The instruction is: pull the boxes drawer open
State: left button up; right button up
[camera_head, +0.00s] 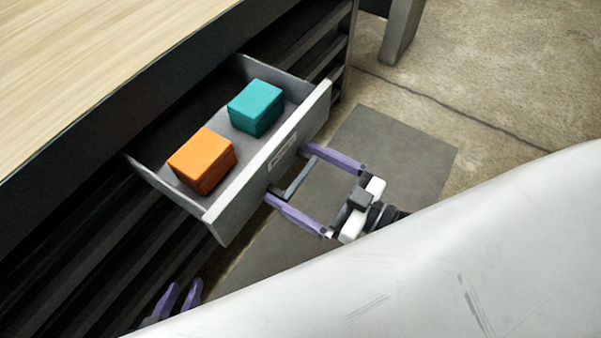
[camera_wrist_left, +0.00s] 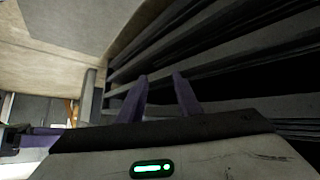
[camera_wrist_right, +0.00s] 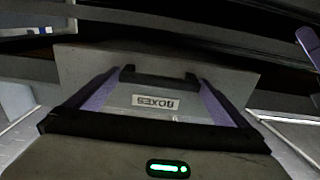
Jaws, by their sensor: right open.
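The boxes drawer (camera_head: 272,173) is a grey drawer pulled part way out from under the bench, with an orange box and a teal box inside. Its front (camera_wrist_right: 230,82) carries a label reading BOXES (camera_wrist_right: 155,103), upside down in the right wrist view, and a dark bar handle (camera_wrist_right: 160,78). My right gripper (camera_head: 289,172) is open, its purple fingers at either end of the handle and not closed on it. My left gripper (camera_head: 182,287) is low at the left, beside the dark slats; in the left wrist view its fingers (camera_wrist_left: 161,77) stand slightly apart with nothing between them.
The orange box (camera_head: 202,160) and teal box (camera_head: 256,108) sit apart in the drawer. The wooden bench top (camera_head: 90,60) overhangs the drawer's back. Dark slatted rails (camera_wrist_left: 225,65) run beneath. A grey mat (camera_head: 405,145) and open concrete floor lie in front; a grey leg (camera_head: 401,30) stands behind.

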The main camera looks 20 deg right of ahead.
pick_arm(q)
jog(key=shift+a+r+p, duration=0.15)
jog(key=shift+r+p, duration=0.2)
jog(key=shift+p, duration=0.65)
pick_arm(e)
jog(key=v, duration=1)
jog(key=w+a+f+g+h, duration=0.3)
jog(key=a+f+g+h, duration=0.1)
jog(key=a, duration=0.1)
jog(key=s+d+m+g+h, duration=0.5)
jog(key=s+d+g+h, duration=0.15)
jog(key=s+g, duration=0.2)
jog(key=w+a+f+t+y, duration=0.4)
jog(key=a+f+t, duration=0.2)
jog(key=a+t, duration=0.1)
pick_arm(q)
notch_tip(320, 180, up, 8)
jog(key=a+p, duration=0.1)
jog(key=p, duration=1.2)
jog(key=shift+s+r+m+g+y+p, duration=0.15)
jog(key=shift+r+m+g+y+p, duration=0.15)
jog(key=shift+g+y+p, duration=0.1)
pick_arm(e)
notch_tip(320, 180, up, 9)
jog(key=d, duration=0.1)
jog(key=shift+g+h, duration=0.45)
